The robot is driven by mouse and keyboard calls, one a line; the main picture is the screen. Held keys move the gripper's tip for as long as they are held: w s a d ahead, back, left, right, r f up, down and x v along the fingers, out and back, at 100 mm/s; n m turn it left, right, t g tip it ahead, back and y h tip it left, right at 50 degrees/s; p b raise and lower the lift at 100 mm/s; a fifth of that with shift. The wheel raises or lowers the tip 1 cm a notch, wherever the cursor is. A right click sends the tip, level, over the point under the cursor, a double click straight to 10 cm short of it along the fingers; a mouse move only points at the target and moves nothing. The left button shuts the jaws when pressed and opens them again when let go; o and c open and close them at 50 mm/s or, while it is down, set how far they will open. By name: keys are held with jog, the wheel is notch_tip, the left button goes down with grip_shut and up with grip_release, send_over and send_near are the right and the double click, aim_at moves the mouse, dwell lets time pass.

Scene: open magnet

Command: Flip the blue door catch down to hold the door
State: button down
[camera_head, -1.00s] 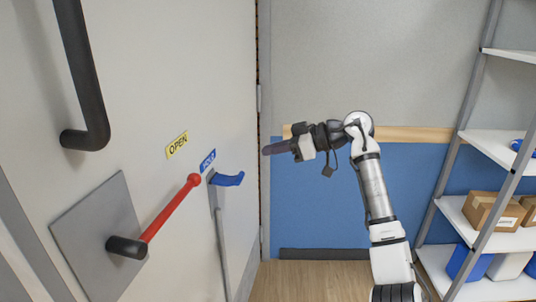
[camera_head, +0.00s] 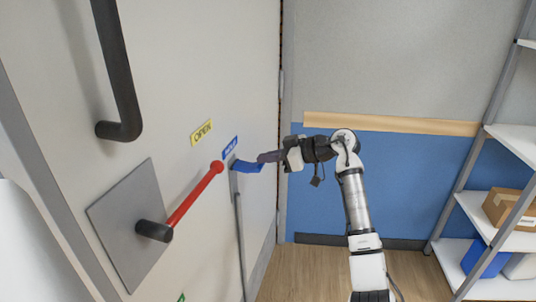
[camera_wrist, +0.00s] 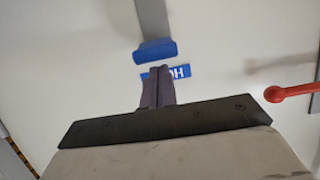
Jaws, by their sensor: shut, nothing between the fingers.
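The blue door catch (camera_head: 246,166) sticks out from the grey door (camera_head: 190,60), at the top of a grey bar (camera_head: 239,230) that runs down the door. It sits just below a blue label (camera_head: 230,147). My gripper (camera_head: 266,157) is shut and empty, with its fingertips at the catch's outer end; I cannot tell whether they touch. In the wrist view the catch (camera_wrist: 155,50) lies just beyond my shut fingers (camera_wrist: 157,86), which partly cover the label (camera_wrist: 180,72).
A red lever (camera_head: 195,195) with a black hub sits left of the catch on a grey plate (camera_head: 125,225). A black handle (camera_head: 118,80) is above. A shelf unit with boxes (camera_head: 508,208) stands at the right. The floor between is clear.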

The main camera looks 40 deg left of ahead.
jog(key=shift+d+f+y, duration=0.1)
jog(key=shift+f+y, duration=0.2)
